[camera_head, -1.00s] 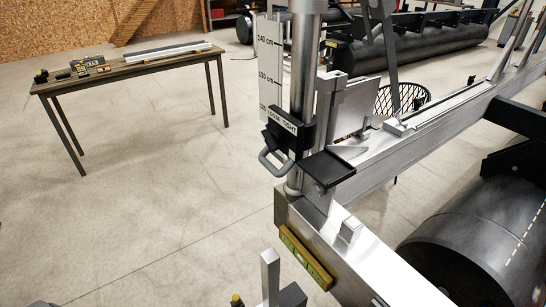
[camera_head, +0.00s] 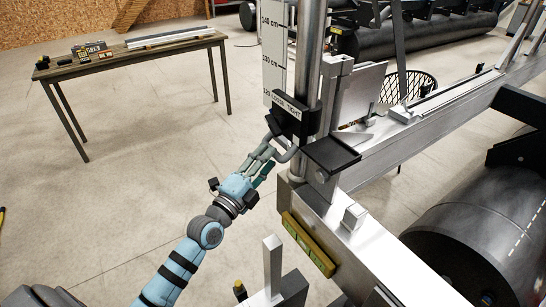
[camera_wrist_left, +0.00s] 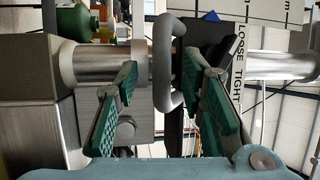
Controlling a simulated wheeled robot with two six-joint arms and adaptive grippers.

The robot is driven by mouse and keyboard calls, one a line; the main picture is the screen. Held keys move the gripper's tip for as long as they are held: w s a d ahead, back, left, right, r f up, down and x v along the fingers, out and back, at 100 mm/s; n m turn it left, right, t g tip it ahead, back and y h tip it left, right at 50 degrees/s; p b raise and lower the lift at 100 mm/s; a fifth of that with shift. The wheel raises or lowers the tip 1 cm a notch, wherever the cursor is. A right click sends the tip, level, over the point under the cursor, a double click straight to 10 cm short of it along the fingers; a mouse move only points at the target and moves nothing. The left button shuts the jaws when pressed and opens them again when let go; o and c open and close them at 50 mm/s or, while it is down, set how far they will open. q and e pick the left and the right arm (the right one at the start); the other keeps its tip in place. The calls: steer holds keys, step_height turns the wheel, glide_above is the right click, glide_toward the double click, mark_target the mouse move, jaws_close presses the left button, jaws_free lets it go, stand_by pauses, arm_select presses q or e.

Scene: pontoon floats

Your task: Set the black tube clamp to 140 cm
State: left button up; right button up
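The black tube clamp (camera_head: 297,118) sits on the upright metal tube (camera_head: 308,50), level with about the 120 cm mark of the white scale (camera_head: 272,62). Its label reads LOOSE and TIGHT. The scale's 140 cm mark is well above the clamp. The clamp's grey loop handle (camera_head: 287,156) hangs on its front. My left gripper (camera_head: 268,157) is at the handle. In the left wrist view the handle (camera_wrist_left: 168,65) stands between the spread green-padded fingers (camera_wrist_left: 160,72), with gaps on both sides. My right gripper is not in view.
A black plate (camera_head: 330,154) juts out just right of the clamp. A wooden table (camera_head: 140,58) with tools stands at the back left. The floor between is clear.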

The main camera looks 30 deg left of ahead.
arm_select(q)
steer(key=x, duration=0.3)
steer(key=shift+w+d+r, duration=0.1)
steer(key=shift+w+r, duration=0.05)
steer(key=shift+w, duration=0.05)
jaws_close()
